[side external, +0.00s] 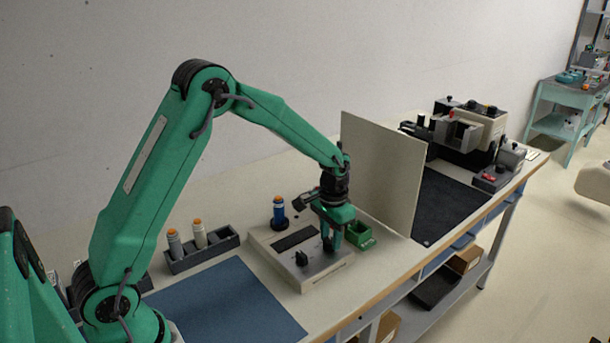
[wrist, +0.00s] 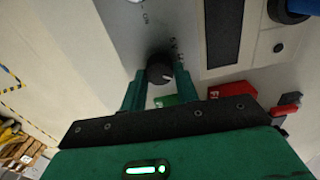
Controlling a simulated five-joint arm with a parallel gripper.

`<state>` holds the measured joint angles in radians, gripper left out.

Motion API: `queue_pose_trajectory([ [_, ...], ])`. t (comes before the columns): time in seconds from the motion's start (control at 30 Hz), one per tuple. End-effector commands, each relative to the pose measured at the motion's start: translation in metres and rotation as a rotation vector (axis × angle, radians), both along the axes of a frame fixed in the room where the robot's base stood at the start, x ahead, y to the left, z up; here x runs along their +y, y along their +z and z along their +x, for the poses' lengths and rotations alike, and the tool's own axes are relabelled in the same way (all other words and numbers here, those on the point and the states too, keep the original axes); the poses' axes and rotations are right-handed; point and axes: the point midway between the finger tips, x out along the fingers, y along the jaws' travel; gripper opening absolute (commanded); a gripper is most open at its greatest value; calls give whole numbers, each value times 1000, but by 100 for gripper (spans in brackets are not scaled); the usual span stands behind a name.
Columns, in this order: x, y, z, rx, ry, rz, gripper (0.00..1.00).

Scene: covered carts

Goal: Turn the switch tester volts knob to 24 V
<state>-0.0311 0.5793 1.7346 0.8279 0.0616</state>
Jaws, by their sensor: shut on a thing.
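The switch tester (side external: 322,270) is a pale box on the bench with a dark rectangular window (side external: 294,238). My gripper (side external: 331,244) points down over its right part. In the wrist view, my gripper (wrist: 160,88) has its two green fingers on either side of a round black knob (wrist: 158,72), shut on it. A white pointer line shows on the knob's top.
A green bin (side external: 360,236) is close right of my gripper. A tall pale panel (side external: 385,170) stands behind it. The blue mat (side external: 230,305) is clear.

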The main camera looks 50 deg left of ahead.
Motion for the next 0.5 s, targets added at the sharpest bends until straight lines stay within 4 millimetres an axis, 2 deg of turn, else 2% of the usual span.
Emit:
queue_pose_trajectory([
  [0.2,0,1,0,-1,-121,0,8],
  [0.5,-1,1,0,-1,-181,0,8],
])
